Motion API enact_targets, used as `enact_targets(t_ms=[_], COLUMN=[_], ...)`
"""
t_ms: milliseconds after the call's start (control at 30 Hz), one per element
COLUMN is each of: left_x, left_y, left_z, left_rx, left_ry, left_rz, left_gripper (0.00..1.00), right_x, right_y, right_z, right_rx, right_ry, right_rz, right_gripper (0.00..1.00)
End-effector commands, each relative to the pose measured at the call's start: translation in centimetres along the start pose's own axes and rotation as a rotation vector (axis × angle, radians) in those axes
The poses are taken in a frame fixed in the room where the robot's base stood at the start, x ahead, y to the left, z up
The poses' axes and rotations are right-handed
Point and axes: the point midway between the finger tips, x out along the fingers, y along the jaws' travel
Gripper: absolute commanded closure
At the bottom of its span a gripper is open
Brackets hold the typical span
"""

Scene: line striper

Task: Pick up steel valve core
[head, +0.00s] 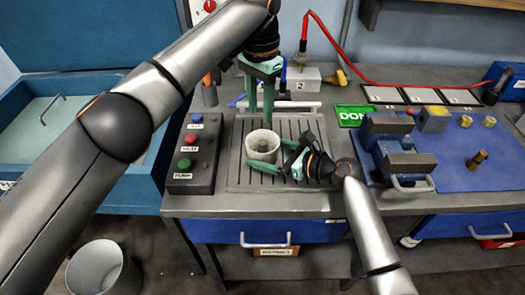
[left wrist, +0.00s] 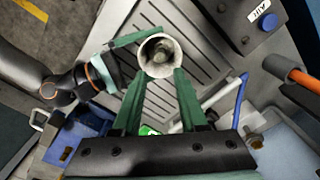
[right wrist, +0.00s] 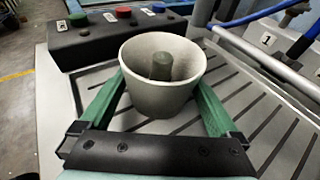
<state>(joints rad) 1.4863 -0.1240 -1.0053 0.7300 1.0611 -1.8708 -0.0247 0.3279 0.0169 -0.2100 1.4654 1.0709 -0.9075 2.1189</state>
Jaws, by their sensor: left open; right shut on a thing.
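The steel valve core (right wrist: 160,66) is a grey cylinder standing inside a pale cup (right wrist: 160,98), with its lower end hidden by the cup wall. The core also shows from above in the left wrist view (left wrist: 163,53). The cup (head: 262,148) stands on the slotted grey plate in the head view. My right gripper (head: 266,156) is shut on the cup, one green finger on each side. My left gripper (head: 260,112) is open and empty, pointing down just above the cup. Its fingertips in the left wrist view (left wrist: 158,76) show at the cup's near rim.
A button box (head: 196,152) stands left of the slotted plate (head: 238,180). A grey block labelled 2 (head: 304,82) and pipes lie behind. A blue mat (head: 455,150) with a vise and brass parts is at right. A green sign (head: 352,115) lies between.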

Motion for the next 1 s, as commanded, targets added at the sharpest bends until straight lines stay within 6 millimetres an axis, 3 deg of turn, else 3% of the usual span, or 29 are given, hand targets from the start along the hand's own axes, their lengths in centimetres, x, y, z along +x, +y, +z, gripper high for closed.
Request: enact_targets(t_ms=[400,567,833,1000], left_x=[5.9,6.8,10.6,11.8], left_y=[0.3,0.3,0.0,0.0], left_z=[0.0,-0.1,-0.6,-0.7], left_rx=[0.012,0.011,0.009,0.009], left_ry=[-0.007,-0.005,-0.008,-0.005], left_rz=[0.007,0.007,0.007,0.007], left_gripper=[0.58,0.58,0.58,0.58], right_x=[0.0,0.0,0.0,0.0], right_y=[0.0,0.0,0.0,0.0], right_z=[0.0,0.0,0.0,0.0], right_rx=[0.0,0.001,0.0,0.0], right_ry=[0.0,0.0,0.0,0.0], right_rz=[0.001,0.001,0.001,0.001], right_gripper=[0.34,0.34,0.34,0.34])
